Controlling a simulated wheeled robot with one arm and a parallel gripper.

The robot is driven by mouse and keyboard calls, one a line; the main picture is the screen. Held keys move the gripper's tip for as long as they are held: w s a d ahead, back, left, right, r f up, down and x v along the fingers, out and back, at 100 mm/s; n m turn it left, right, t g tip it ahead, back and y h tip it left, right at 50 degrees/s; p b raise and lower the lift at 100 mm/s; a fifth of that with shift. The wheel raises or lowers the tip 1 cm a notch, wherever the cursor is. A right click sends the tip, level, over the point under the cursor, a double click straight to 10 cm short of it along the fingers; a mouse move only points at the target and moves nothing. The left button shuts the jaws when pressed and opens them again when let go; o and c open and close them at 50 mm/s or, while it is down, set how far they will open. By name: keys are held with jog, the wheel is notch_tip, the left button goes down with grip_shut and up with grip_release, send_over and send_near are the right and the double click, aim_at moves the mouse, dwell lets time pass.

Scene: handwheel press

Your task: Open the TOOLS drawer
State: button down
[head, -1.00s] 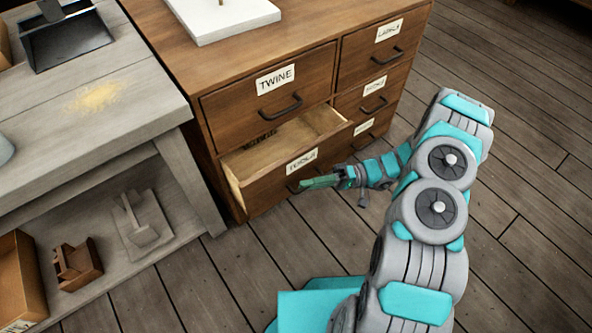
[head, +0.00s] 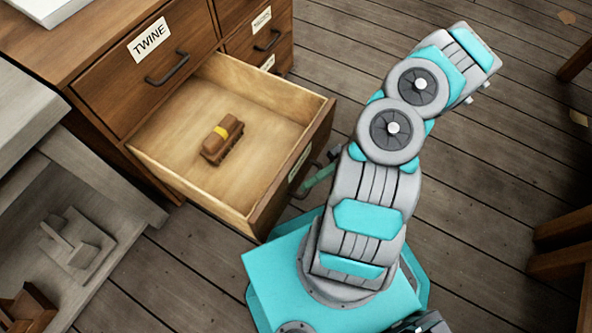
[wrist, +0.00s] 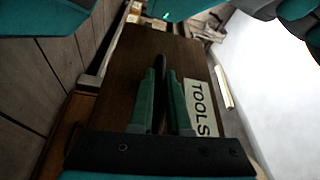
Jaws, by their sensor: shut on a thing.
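The TOOLS drawer (head: 176,192) is pulled far out of the wooden cabinet, below the drawer labelled TWINE. In the wrist view the drawer's dark front (wrist: 118,84) carries the label TOOLS (wrist: 201,108). My gripper (wrist: 161,75) is in front of it, its green fingers shut on the dark handle (wrist: 160,62) between them. In the head view the gripper (head: 318,180) is mostly hidden behind my arm, at the drawer's front.
The TWINE drawer (head: 147,66) above is shut, as are the drawers to its right. A grey workbench (head: 27,118) with a low shelf stands at the left. Wooden furniture legs (head: 562,245) show at the right. Plank floor (head: 490,200) is clear between.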

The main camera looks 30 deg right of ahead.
jog(key=shift+s+d+f, duration=0.1)
jog(key=shift+s+d, duration=0.6)
jog(key=shift+s, duration=0.3)
jog(key=c, duration=0.9)
grip_release()
jog(key=shift+d, duration=0.1)
jog(key=shift+v, duration=3.8)
